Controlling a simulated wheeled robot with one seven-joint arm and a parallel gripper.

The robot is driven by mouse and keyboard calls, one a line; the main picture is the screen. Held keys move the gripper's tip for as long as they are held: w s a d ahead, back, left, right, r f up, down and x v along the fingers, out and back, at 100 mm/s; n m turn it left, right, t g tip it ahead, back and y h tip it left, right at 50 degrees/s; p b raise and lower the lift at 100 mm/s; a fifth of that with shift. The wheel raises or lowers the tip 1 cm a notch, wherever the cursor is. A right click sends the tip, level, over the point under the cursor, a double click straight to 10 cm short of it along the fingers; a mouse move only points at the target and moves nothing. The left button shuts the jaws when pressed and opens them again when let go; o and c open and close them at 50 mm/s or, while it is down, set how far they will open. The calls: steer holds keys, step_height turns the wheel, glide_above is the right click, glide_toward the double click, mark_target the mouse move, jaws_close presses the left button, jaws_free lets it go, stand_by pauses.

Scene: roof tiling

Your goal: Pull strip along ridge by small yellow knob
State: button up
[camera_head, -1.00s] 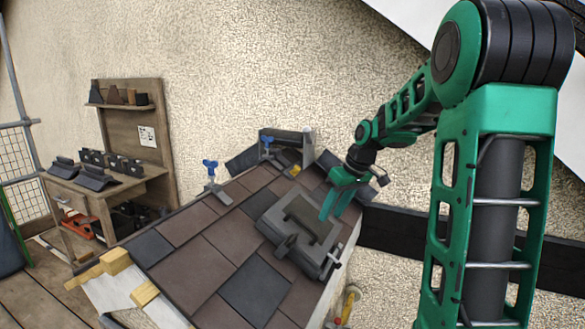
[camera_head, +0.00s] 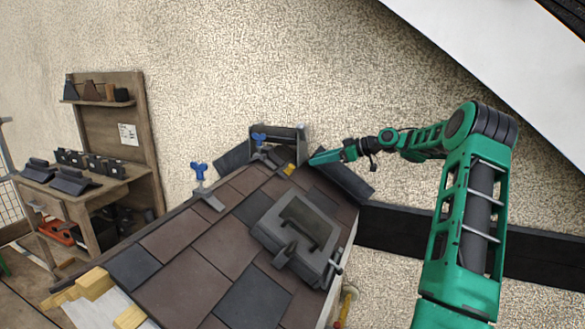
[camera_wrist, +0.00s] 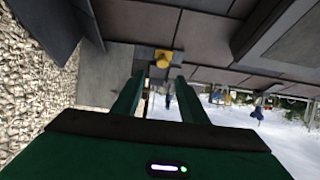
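The small yellow knob (camera_head: 288,169) sits near the top of the tiled roof, beside a grey boxy piece (camera_head: 280,138). In the wrist view the yellow knob (camera_wrist: 163,58) lies just beyond the fingertips, roughly in line with the gap between them. My gripper (camera_head: 312,160) is close to the right of the knob in the head view. In the wrist view my gripper (camera_wrist: 157,82) has its two green fingers apart with nothing between them. I cannot clearly tell the strip from the grey parts around the knob.
A grey case (camera_head: 298,226) lies on the roof tiles (camera_head: 200,238). Two blue-handled clamps stand along the roof edge, one in front (camera_head: 199,172) and one farther back (camera_head: 259,140). A wooden workbench (camera_head: 118,180) with dark ridge pieces stands at the left. A textured wall rises behind.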

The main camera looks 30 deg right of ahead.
mark_target(292, 166)
steer(key=x, duration=1)
steer(key=shift+s+a, duration=0.1)
steer(key=shift+a, duration=0.15)
steer(key=shift+c, duration=0.3)
jaws_close()
